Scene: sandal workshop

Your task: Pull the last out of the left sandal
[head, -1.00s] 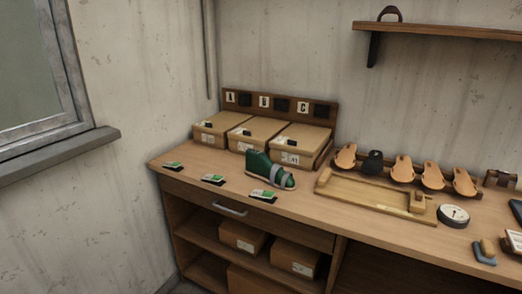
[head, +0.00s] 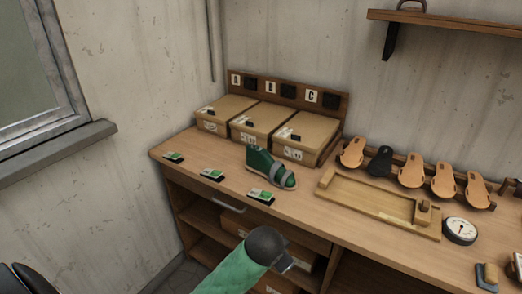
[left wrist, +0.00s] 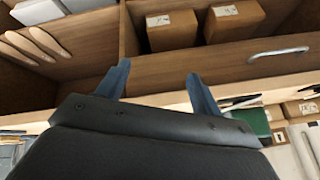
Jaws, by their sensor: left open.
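A green last (head: 257,159) stands on the bench inside a sandal with grey straps (head: 279,174), toe pointing right and toward me. Part of the green last also shows at the right of the left wrist view (left wrist: 250,120), which looks upside down. My left gripper (left wrist: 156,72) is open, with nothing between its two blue-grey fingers. It is in front of the bench, apart from the last. In the head view a green arm link of mine with a dark end rises at the bottom, below the last; its fingers are not clear there. My right gripper is not in view.
Three lidded boxes (head: 263,122) stand behind the sandal by a lettered board (head: 288,91). Small green-and-white cards (head: 213,175) lie along the front edge. A wooden tray (head: 376,212), several soles (head: 411,170) and a round gauge (head: 459,230) are to the right. A drawer handle (left wrist: 278,52) juts out in front.

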